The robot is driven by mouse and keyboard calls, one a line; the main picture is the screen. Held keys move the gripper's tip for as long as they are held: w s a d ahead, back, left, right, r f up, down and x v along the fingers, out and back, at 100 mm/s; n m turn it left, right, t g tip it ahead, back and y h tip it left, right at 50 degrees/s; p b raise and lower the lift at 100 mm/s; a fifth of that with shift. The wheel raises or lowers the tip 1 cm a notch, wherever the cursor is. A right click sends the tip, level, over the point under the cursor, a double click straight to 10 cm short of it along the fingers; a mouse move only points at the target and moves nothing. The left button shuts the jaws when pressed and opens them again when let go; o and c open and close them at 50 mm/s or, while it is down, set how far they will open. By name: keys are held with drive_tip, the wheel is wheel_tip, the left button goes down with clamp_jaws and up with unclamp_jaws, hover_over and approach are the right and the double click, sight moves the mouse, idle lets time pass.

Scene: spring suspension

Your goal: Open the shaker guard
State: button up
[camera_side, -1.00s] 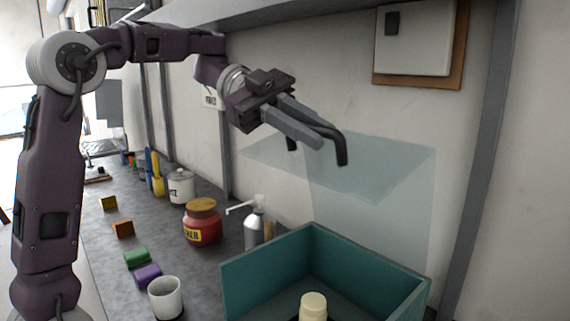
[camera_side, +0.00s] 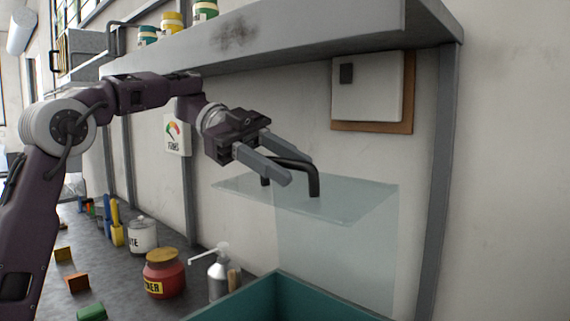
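The shaker guard (camera_side: 350,204) is a clear pale sheet beside the wall, with a flat top and an upright sheet below it. A black bar handle (camera_side: 313,178) stands up from its top. My gripper (camera_side: 295,168) is at the handle from the upper left. The grey fingers lie on either side of the handle bar, and the near finger hides part of it. Whether they press on the bar I cannot tell. The guard looks flat on top, not tilted.
A teal open box (camera_side: 285,292) stands below and in front of the guard. A pump bottle (camera_side: 219,276), a red jar (camera_side: 164,274) and a white pot (camera_side: 142,236) stand on the bench to the left. A grey shelf (camera_side: 270,45) overhangs above. A wall box (camera_side: 368,90) hangs at the right.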

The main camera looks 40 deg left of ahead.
drive_tip(key=a, duration=0.3)
drive_tip(key=s+a, duration=0.1)
drive_tip(key=a, duration=0.3)
drive_tip(key=a+r, duration=0.1)
drive_tip(key=a, duration=0.2)
drive_tip(key=shift+s+a, duration=0.15)
drive_tip(key=shift+s, duration=0.05)
drive_tip(key=shift+s+a+r, duration=0.1)
drive_tip(key=shift+s+a, duration=0.1)
drive_tip(key=shift+a, duration=0.9)
drive_tip(key=shift+s+a, duration=0.15)
drive_tip(key=shift+a, duration=0.9)
